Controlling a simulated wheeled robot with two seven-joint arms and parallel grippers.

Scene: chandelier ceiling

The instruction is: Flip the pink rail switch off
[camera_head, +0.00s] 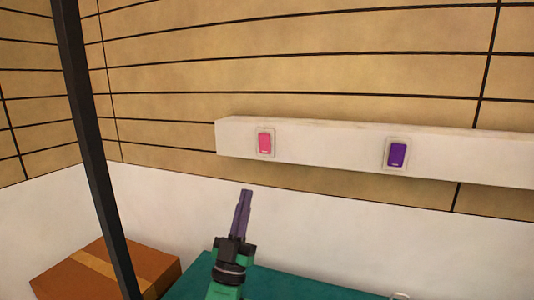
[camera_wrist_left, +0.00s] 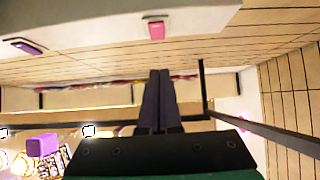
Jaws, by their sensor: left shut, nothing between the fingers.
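The pink rail switch (camera_head: 264,143) is a small pink rocker in a pale frame, near the left end of a white rail on the wall. It also shows in the left wrist view (camera_wrist_left: 156,30), at the top, beyond my fingertips. My left gripper (camera_head: 246,192) is below and a little left of the pink switch in the head view, apart from it. Its two dark fingers (camera_wrist_left: 159,73) are shut together with nothing between them. My right gripper is not in view.
A purple switch (camera_head: 397,155) sits farther right on the white rail (camera_head: 330,150). A brown box (camera_head: 62,279) with a tan stripe is at lower left. A dark post (camera_head: 95,160) stands at left. A green surface (camera_head: 290,287) lies below the rail.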

